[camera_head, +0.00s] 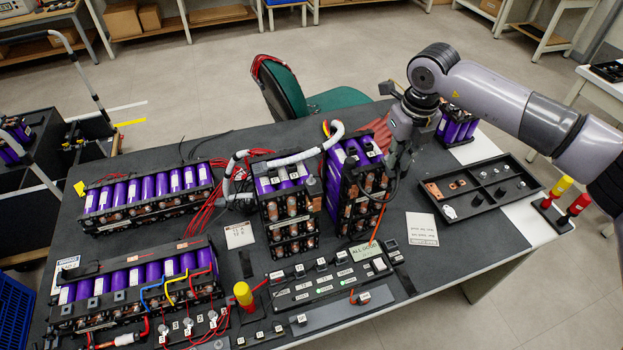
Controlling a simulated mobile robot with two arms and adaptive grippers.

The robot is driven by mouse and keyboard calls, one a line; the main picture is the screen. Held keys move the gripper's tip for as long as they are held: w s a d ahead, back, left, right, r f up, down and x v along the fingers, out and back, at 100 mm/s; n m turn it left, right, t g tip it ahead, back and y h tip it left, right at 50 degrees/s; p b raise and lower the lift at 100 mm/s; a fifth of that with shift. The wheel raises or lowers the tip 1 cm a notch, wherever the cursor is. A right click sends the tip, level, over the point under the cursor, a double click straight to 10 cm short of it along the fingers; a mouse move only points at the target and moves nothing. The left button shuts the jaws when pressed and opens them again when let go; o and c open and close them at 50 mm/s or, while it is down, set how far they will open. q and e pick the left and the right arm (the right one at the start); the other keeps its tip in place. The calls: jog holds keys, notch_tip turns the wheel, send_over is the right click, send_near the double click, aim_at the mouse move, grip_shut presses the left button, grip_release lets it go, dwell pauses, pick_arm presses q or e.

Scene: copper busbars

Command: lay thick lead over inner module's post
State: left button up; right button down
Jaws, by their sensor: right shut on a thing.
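Two upright modules with purple cells stand mid-table, the left one (288,215) and the right one (345,205); I cannot tell which counts as the inner one. Their posts are too small to make out. A thick white lead (292,158) arches from the left side of the left module to the top of the right module. My right gripper (389,170) points down at the right module's right side. My left gripper is not in view.
Long purple-cell modules lie at the left, one behind (150,195) and one in front (135,285). A black parts tray (487,208) sits at the right. A labelled black strip (325,285) lies in front. A green chair (335,98) stands behind the table.

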jog(key=shift+r+p, duration=0.85)
jog(key=shift+r, duration=1.15)
jog(key=shift+r, duration=0.2)
jog(key=shift+r, duration=0.1)
notch_tip(320, 180, up, 2)
jog(key=shift+r+p, duration=0.15)
jog(key=shift+p, duration=0.4)
